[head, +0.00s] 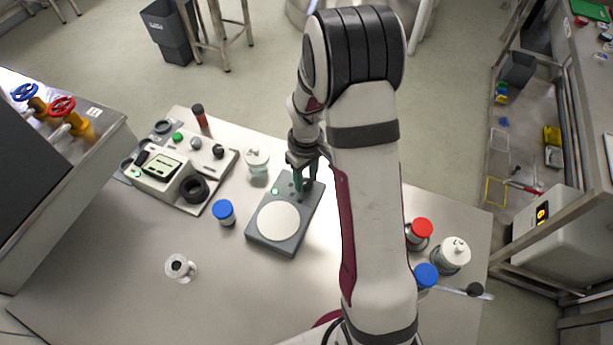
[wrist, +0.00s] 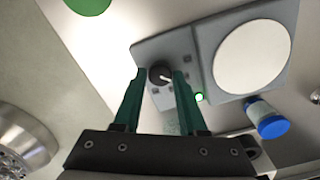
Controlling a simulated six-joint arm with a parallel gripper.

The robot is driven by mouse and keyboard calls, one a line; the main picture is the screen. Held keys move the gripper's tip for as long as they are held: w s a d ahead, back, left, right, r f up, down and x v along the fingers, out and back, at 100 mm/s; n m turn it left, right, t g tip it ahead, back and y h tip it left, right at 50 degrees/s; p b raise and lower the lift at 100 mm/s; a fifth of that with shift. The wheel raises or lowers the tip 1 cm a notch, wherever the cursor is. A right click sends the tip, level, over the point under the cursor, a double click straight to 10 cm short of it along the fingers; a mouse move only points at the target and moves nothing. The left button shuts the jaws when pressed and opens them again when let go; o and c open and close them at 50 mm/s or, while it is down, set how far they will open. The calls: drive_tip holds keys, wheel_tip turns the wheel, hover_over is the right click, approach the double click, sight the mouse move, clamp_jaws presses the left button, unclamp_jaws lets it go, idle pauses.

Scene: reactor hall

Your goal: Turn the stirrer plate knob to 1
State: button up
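The stirrer plate (head: 279,240) is a grey box with a round white top disc, on the table in the middle of the head view. It also shows in the wrist view (wrist: 205,40). Its knob (wrist: 160,74) is black with a white pointer line, set in the control panel beside a lit green light (wrist: 199,97). My gripper (head: 304,184) is over the panel end of the plate. In the wrist view its two green fingers (wrist: 160,78) stand apart on either side of the knob, with a gap visible. The number marks are too small to read.
A blue-capped jar (head: 223,211) and a white-lidded jar (head: 257,162) stand left of the plate. An instrument board (head: 180,168) lies further left. Red-capped (head: 420,230) and blue-capped (head: 426,276) jars stand at right.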

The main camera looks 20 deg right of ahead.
sight(306, 182)
drive_tip(key=o, duration=0.3)
drive_tip(key=shift+r, duration=0.1)
wheel_tip(306, 182, up, 16)
drive_tip(key=shift+f, duration=0.2)
drive_tip(key=s+a+r+m+y, duration=0.1)
drive_tip(key=s+a+m, duration=0.3)
drive_tip(key=s, duration=0.8)
drive_tip(key=s+a+r+m, duration=0.1)
drive_tip(key=s+a+m, duration=0.4)
drive_tip(key=s, duration=0.7)
drive_tip(key=shift+a+r+m+y, duration=0.25)
drive_tip(key=shift+a+m+y, duration=0.05)
drive_tip(key=shift+a+y, duration=0.1)
